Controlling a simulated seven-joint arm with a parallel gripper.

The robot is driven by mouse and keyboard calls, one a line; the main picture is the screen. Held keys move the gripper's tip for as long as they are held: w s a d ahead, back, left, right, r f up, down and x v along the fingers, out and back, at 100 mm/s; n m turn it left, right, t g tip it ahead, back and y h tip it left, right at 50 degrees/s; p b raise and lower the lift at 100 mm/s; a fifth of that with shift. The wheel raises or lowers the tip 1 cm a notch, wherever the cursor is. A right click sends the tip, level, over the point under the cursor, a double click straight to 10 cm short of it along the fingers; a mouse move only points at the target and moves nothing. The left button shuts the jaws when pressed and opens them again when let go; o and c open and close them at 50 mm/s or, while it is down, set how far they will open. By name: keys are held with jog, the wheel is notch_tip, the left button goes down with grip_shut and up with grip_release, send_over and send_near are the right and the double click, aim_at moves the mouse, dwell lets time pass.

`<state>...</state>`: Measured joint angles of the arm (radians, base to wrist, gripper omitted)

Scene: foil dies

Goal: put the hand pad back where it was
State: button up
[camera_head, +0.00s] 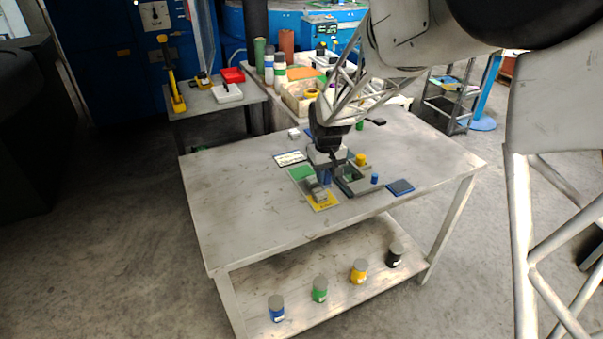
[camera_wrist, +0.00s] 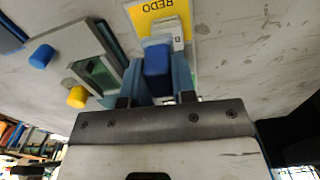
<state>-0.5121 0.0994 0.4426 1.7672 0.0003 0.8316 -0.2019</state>
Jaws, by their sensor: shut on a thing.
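My gripper (camera_head: 325,174) is low over the middle of the table, and its fingers show in the wrist view (camera_wrist: 160,76). It is shut on a dark blue block (camera_wrist: 157,59), likely the hand pad. The block's underside is hidden, so I cannot tell whether it touches anything below. A grey piece marked with a letter (camera_head: 313,188) lies just beyond the block in the wrist view (camera_wrist: 176,30). It rests on a green and yellow card (camera_head: 324,202), whose yellow part reads REDO in the wrist view (camera_wrist: 160,10).
A grey open fixture (camera_head: 357,186) stands right of my gripper, with a yellow cylinder (camera_head: 361,159) and a blue cylinder (camera_head: 374,179) nearby. A flat dark blue pad (camera_head: 400,187) lies farther right. A white label card (camera_head: 290,158) lies behind left. The table's left side is clear.

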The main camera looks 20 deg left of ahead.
jog(key=shift+n, duration=0.4)
jog(key=shift+s+a+f, duration=0.3)
jog(key=shift+s+a, duration=0.4)
jog(key=shift+s, duration=0.1)
jog(key=shift+s+a+f, duration=0.25)
jog(key=shift+s+a, duration=0.4)
jog(key=shift+s, duration=0.1)
jog(key=shift+w, duration=0.15)
jog(key=w+a, duration=0.2)
jog(key=w, duration=0.2)
jog(key=w+a+f, duration=0.1)
jog(key=w+a, duration=0.2)
jog(key=w, duration=0.2)
jog(key=w+a, duration=0.3)
jog(key=w, duration=0.1)
jog(key=shift+w+a+f, duration=0.15)
jog(key=shift+w+f, duration=0.05)
jog(key=shift+f, duration=0.1)
jog(key=shift+f, duration=1.7)
jog(key=shift+f, duration=0.1)
jog(key=o, duration=0.8)
